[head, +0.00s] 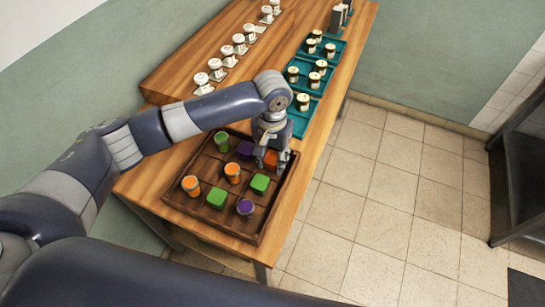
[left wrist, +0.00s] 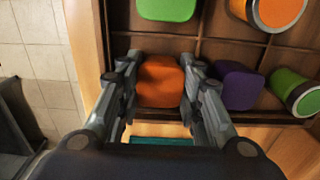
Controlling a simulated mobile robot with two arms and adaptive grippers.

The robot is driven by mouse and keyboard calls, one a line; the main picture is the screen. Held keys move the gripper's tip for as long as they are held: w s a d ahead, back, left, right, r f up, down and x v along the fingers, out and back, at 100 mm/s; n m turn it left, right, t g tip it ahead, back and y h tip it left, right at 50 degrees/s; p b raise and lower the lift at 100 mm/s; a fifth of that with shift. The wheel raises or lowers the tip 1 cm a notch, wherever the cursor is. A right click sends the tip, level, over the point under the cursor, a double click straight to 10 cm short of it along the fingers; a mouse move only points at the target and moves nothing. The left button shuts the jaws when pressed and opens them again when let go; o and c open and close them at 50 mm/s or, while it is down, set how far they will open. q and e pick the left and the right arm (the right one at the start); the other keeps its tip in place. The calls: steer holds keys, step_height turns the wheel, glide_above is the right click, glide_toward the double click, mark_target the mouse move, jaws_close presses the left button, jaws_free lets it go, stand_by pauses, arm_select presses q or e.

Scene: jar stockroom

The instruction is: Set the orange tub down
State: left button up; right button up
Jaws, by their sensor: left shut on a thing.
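My left gripper (head: 270,160) is shut on the orange tub (head: 271,158), a rounded block-like tub, at the back right of the brown divided crate (head: 212,229). In the left wrist view the gripper (left wrist: 162,75) has one finger on each side of the orange tub (left wrist: 160,84). The tub is at or just over a compartment by the crate's edge; I cannot tell whether it touches the floor. The fingers partly hide it in the head view. My right gripper is not in view.
Teal trays (head: 303,118) with jars stand behind on the wooden table. White-lidded jars (head: 201,79) line its left side.

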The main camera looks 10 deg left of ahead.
mark_target(272, 157)
arm_select(q)
steer(key=shift+f, duration=0.1)
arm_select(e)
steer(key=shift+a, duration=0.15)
arm_select(q)
steer(key=o, duration=1.1)
steer(key=shift+c, duration=0.2)
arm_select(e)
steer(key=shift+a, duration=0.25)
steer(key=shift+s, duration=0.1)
arm_select(q)
step_height(272, 157, up, 12)
steer(key=b, duration=0.1)
steer(key=shift+b, duration=0.4)
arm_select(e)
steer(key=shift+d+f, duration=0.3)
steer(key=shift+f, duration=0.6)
